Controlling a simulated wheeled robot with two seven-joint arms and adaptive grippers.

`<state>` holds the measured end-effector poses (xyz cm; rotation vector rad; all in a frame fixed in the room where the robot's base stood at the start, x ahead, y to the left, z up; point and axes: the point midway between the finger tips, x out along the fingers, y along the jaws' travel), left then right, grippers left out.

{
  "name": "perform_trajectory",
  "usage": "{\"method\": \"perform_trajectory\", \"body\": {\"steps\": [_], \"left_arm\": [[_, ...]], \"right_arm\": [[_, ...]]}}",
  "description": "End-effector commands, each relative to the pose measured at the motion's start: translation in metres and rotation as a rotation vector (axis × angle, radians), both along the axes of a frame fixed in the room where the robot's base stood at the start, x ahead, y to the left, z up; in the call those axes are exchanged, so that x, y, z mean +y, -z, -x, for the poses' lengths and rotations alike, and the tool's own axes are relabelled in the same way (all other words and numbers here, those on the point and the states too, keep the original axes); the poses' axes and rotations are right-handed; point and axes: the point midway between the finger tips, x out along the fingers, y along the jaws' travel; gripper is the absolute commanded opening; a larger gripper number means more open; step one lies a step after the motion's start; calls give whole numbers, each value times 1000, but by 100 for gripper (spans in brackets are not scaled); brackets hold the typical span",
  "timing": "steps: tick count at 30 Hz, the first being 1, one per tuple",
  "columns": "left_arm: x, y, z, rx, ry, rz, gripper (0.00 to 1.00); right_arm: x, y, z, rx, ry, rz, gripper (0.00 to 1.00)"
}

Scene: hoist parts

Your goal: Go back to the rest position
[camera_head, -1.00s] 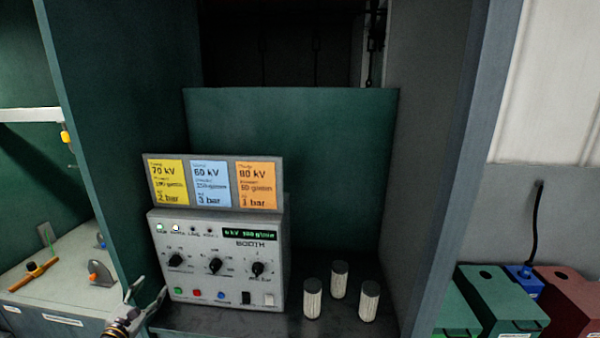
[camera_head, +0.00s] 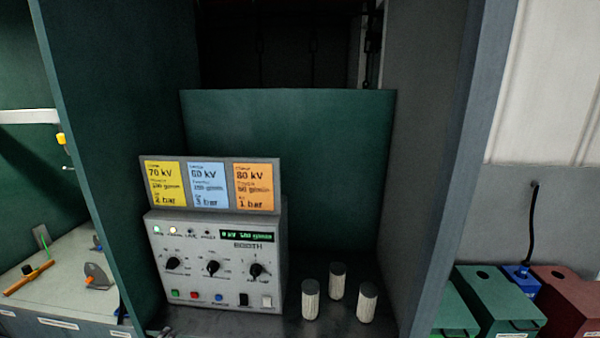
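The grey booth control box (camera_head: 215,262) stands on the dark shelf in the booth opening. It has a lit green display (camera_head: 247,237), three black knobs and a row of small buttons and switches. Two lamps at its upper left are lit. A small grey piece (camera_head: 163,332) at the bottom edge, left of the box's foot, looks like the tip of my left gripper. The rest of it is cut off, so its opening cannot be seen. My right gripper is not in view.
A card panel (camera_head: 211,159) with yellow, blue and orange cards stands above the box. Three ribbed cylinders (camera_head: 337,282) stand right of it. Booth walls (camera_head: 440,150) rise on both sides. Green (camera_head: 500,298) and red bins (camera_head: 567,300) are at right; a grey bench (camera_head: 65,275) is at left.

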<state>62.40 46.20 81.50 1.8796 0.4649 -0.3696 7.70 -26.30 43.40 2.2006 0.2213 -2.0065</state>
Motion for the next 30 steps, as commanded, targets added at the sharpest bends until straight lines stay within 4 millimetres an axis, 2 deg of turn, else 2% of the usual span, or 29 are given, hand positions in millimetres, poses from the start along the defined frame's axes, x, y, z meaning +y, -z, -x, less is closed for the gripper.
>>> {"method": "perform_trajectory", "body": {"steps": [1,8,14,18,23,30], "left_arm": [[-9,18,4,42,37,-59,58],[-53,100,34,229,246,-333,58],[-92,170,78,369,447,-523,58],[-117,215,117,452,584,-621,58],[-142,262,168,535,731,-698,58],[-171,323,257,648,938,-771,58]], "right_arm": [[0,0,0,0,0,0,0],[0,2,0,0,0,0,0],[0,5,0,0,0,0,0],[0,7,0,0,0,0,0],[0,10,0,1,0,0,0],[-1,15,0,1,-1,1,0]]}}
